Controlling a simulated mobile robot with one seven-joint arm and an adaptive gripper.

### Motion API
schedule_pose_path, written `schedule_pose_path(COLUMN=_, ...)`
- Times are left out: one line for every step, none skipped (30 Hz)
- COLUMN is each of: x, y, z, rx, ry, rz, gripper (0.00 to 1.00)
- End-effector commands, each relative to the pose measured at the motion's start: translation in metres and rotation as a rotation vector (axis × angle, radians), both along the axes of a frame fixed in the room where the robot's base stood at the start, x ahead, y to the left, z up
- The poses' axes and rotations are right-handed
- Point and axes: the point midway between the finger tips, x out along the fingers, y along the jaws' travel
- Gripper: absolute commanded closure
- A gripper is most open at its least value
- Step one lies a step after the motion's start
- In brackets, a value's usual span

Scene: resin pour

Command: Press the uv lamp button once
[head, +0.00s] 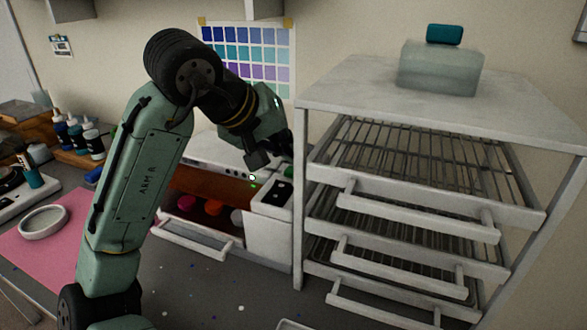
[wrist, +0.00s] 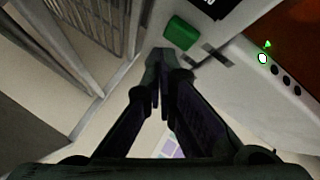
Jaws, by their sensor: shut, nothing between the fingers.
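The UV lamp is a white box unit (head: 268,230) with an orange-red window, left of the drying rack in the head view. A raised green button (wrist: 181,32) shows beside a black label in the wrist view; I take it to be the lamp's button. My gripper (wrist: 159,58) is shut and empty. Its fingertips appear just short of the green button in the picture, with no clear contact. In the head view my gripper (head: 286,152) is above the unit's right end, partly hidden by my arm. The button is not clear there.
A white rack (head: 400,90) with wire shelves stands close on the right, a pale block (head: 440,68) on top. A white-lit spot (wrist: 262,58), a green light and several dark round controls line the unit's front. Bottles (head: 92,140) and a pink mat (head: 30,245) lie left.

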Motion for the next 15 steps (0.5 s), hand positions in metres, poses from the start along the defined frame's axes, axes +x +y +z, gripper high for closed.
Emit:
schedule_pose_path(x=0.0, y=0.0, z=0.0, rx=0.0, ry=0.0, rz=0.0, gripper=1.0)
schedule_pose_path(x=0.0, y=0.0, z=0.0, rx=0.0, ry=0.0, rz=0.0, gripper=1.0)
schedule_pose_path(x=0.0, y=0.0, z=0.0, rx=0.0, ry=0.0, rz=0.0, gripper=1.0)
schedule_pose_path(x=0.0, y=0.0, z=0.0, rx=0.0, ry=0.0, rz=0.0, gripper=1.0)
schedule_pose_path(x=0.0, y=0.0, z=0.0, rx=0.0, ry=0.0, rz=0.0, gripper=1.0)
schedule_pose_path(x=0.0001, y=0.0, z=-0.0001, rx=0.0, ry=0.0, rz=0.0, gripper=1.0)
schedule_pose_path(x=0.0, y=-0.0001, z=-0.0003, rx=0.0, ry=0.0, rz=0.0, gripper=1.0)
schedule_pose_path(x=0.0, y=-0.0001, z=-0.0007, rx=0.0, ry=0.0, rz=0.0, gripper=1.0)
schedule_pose_path(x=0.0, y=-0.0001, z=-0.0017, rx=0.0, ry=0.0, rz=0.0, gripper=1.0)
schedule_pose_path(x=0.0, y=-0.0001, z=-0.0025, rx=-0.001, ry=0.0, rz=-0.001, gripper=1.0)
schedule_pose_path(x=0.0, y=-0.0002, z=-0.0036, rx=-0.001, ry=0.0, rz=-0.001, gripper=1.0)
schedule_pose_path(x=-0.0001, y=-0.0001, z=-0.0051, rx=-0.001, ry=0.0, rz=-0.001, gripper=1.0)
schedule_pose_path(x=-0.0001, y=-0.0001, z=-0.0063, rx=-0.001, ry=0.001, rz=-0.001, gripper=1.0)
schedule_pose_path(x=-0.0002, y=-0.0001, z=-0.0074, rx=-0.001, ry=0.001, rz=-0.001, gripper=1.0)
schedule_pose_path(x=-0.0001, y=-0.0001, z=-0.0084, rx=-0.001, ry=0.001, rz=-0.001, gripper=1.0)
